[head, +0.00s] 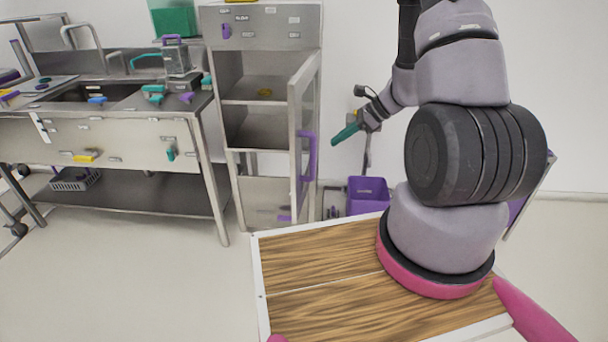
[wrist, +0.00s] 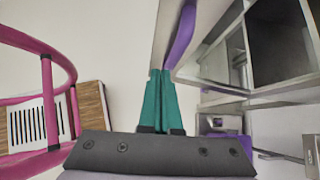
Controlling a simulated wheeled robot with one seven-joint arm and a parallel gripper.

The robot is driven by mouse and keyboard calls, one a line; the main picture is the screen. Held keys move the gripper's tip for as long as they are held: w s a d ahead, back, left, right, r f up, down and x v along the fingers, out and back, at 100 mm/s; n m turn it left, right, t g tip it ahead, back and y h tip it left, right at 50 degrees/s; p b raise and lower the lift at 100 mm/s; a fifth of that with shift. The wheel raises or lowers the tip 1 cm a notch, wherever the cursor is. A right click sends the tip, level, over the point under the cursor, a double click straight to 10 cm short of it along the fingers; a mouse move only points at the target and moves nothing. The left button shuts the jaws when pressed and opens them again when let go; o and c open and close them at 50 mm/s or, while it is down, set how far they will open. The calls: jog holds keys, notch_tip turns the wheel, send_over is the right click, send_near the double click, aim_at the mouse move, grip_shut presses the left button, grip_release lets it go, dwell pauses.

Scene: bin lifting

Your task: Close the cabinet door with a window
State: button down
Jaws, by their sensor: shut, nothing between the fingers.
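The grey metal cabinet (head: 262,40) stands in the middle of the head view with its shelves exposed. Its door (head: 303,92) stands open, swung out on the right side and seen at a sharp angle, so its window is hard to make out. A purple handle (head: 310,155) is on the door's right-hand face. My gripper (head: 336,141), with teal fingers, is shut and empty, just right of the door and handle. In the wrist view the fingers (wrist: 160,75) point toward the door's edge and the purple handle (wrist: 181,36); whether they touch cannot be told.
A sink counter (head: 110,125) with small coloured items stands left of the cabinet. A purple bin (head: 367,194) is on the floor at right of the cabinet. My wooden-topped base fills the lower right. The floor in front of the cabinet, left of my base, is clear.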

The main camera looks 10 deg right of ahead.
notch_tip(320, 180, down, 4)
jog(key=d+m, duration=0.1)
jog(key=m, duration=0.1)
send_near(297, 175)
jog(key=d+f+x, duration=0.1)
jog(key=x, duration=0.4)
jog(key=shift+w+a+r, duration=0.15)
jog(key=shift+w+a, duration=0.05)
jog(key=shift+a, duration=0.6)
